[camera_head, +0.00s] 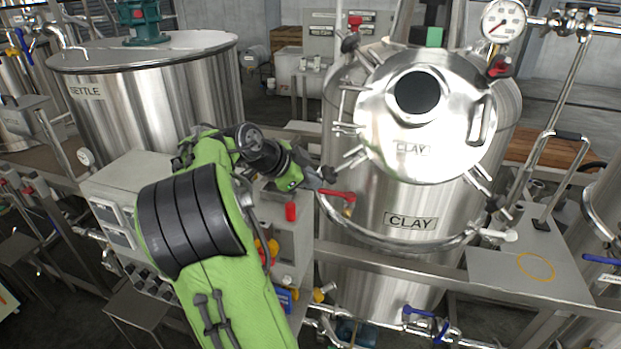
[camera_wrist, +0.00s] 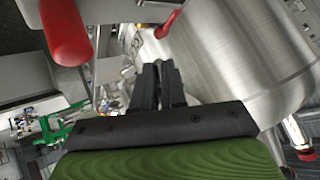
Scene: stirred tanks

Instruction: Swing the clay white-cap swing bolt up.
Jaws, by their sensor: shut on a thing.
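The clay tank (camera_head: 410,245) is a shiny steel vessel labelled CLAY, with a round lid (camera_head: 445,125) tipped up at its top. Several steel swing bolts stick out around the lid's rim. My gripper (camera_head: 326,176) is at the tank's left side, by the outer end of the lower left swing bolt (camera_head: 352,161). In the wrist view my gripper (camera_wrist: 164,72) has its dark fingers close together, shut, with the tank wall right behind. The fingers hide what is between them; no white cap shows there. A pale, white-looking end (camera_head: 498,235) sticks out at the tank's lower right.
A red lever (camera_head: 338,193) lies just below my gripper. A red cylinder (camera_wrist: 66,32) shows close by in the wrist view. A steel rail (camera_head: 400,258) runs in front of the tank. The settle tank (camera_head: 150,95) stands at left, a gauge (camera_head: 503,22) at upper right.

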